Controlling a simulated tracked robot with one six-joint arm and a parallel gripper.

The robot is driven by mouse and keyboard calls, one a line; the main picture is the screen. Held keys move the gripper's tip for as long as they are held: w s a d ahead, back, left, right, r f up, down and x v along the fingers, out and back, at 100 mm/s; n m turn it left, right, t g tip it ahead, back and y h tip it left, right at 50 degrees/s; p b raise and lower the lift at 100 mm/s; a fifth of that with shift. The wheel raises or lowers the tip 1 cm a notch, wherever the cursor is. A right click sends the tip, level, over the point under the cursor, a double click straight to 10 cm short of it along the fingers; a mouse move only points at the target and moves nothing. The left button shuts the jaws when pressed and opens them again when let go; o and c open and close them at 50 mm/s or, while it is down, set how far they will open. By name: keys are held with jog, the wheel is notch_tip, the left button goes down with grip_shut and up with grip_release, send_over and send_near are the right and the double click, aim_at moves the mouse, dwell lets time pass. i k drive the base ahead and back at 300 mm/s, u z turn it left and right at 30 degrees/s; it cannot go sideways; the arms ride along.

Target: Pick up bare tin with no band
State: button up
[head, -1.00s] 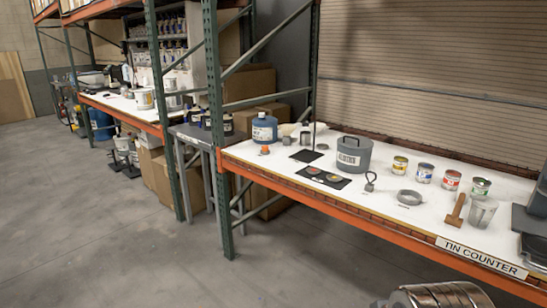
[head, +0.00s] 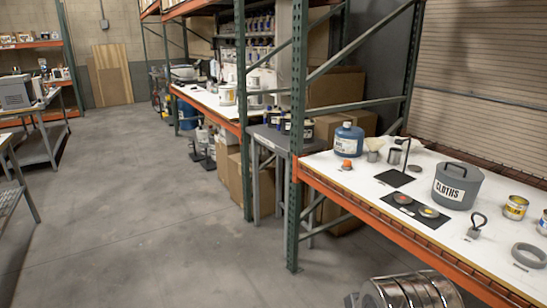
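Two small plain grey metal vessels, one (head: 373,154) beside the other (head: 394,156), stand at the back left of the near white counter. I see no coloured band on them, but they are too small to tell whether either is a bare tin. On the far counter, a grey cylinder (head: 254,93) stands beside a pale can (head: 227,95); I cannot tell whether it is a bare tin. A yellow-banded tin (head: 515,208) stands on the near counter. A blue-banded tin (head: 543,224) is cut by the right edge. My gripper is not in view.
The grey floor (head: 130,210) on the left is open.

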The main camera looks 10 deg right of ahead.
aim_at(395, 153)
jog(key=u, duration=0.25)
jog(key=i, duration=2.25)
jog(key=z, duration=0.45)
jog(key=i, duration=1)
jog(key=z, duration=0.35)
